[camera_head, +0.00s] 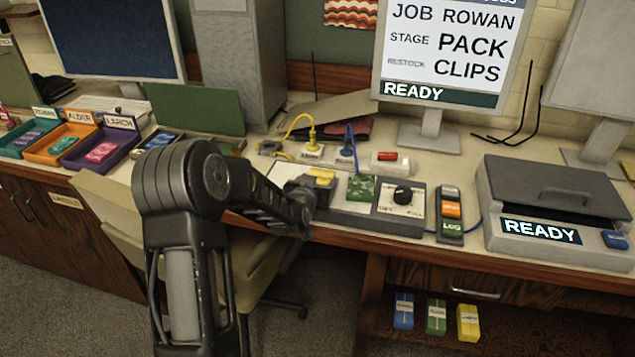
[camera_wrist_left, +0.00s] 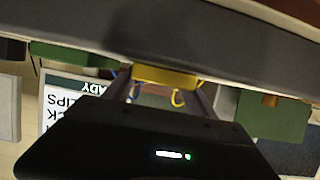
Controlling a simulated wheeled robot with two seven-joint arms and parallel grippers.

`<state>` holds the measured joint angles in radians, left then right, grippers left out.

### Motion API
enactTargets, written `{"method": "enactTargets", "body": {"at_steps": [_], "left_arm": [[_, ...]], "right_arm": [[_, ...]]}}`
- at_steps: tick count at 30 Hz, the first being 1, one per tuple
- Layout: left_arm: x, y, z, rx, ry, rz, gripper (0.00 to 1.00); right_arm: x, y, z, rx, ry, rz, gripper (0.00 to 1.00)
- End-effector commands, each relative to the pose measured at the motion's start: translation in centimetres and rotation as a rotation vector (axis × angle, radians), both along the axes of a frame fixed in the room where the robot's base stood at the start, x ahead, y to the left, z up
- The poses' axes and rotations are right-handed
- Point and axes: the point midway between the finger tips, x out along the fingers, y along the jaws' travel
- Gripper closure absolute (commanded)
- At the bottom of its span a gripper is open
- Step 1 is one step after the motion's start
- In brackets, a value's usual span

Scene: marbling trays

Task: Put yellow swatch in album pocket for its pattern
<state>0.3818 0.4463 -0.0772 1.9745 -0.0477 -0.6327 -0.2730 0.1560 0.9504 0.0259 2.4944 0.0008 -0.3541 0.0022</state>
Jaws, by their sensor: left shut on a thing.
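My left gripper (camera_head: 312,188) reaches in from the left and is over the pale flat area at the left of the grey unit with the knob. It is shut on the yellow swatch (camera_head: 322,175), whose top shows beside the jaws. In the left wrist view the yellow swatch (camera_wrist_left: 165,77) sits between the two fingers of the gripper (camera_wrist_left: 168,88). The pattern on the swatch cannot be made out. No album pocket can be clearly identified; the arm hides part of the bench. My right gripper is not in view.
A green patterned piece (camera_head: 361,188) lies right of the gripper, beside the black knob (camera_head: 403,195). Yellow and blue cables rise behind. Labelled trays (camera_head: 62,143) stand at left. A grey machine (camera_head: 545,205) reading READY stands at right. A chair (camera_head: 120,205) stands before the bench.

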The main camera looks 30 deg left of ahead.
Motion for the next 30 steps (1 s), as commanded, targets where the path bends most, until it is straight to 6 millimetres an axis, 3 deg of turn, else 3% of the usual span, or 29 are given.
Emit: {"method": "enactTargets", "body": {"at_steps": [1,2,9,21,30], "left_arm": [[0.0,0.0,-0.3,0.000,0.000,0.000,0.75],[0.0,0.0,-0.2,0.000,0.000,0.000,0.33],[0.0,0.0,-0.1,0.000,0.000,0.000,0.14],[-0.1,0.0,0.4,0.000,0.000,0.000,0.13],[-4.3,-1.5,1.8,0.002,-0.003,0.000,0.13]], "right_arm": [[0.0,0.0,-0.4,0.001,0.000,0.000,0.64],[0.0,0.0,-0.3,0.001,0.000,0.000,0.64],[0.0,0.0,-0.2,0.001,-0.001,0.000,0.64],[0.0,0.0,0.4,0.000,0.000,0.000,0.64],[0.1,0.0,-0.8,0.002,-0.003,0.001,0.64]]}}
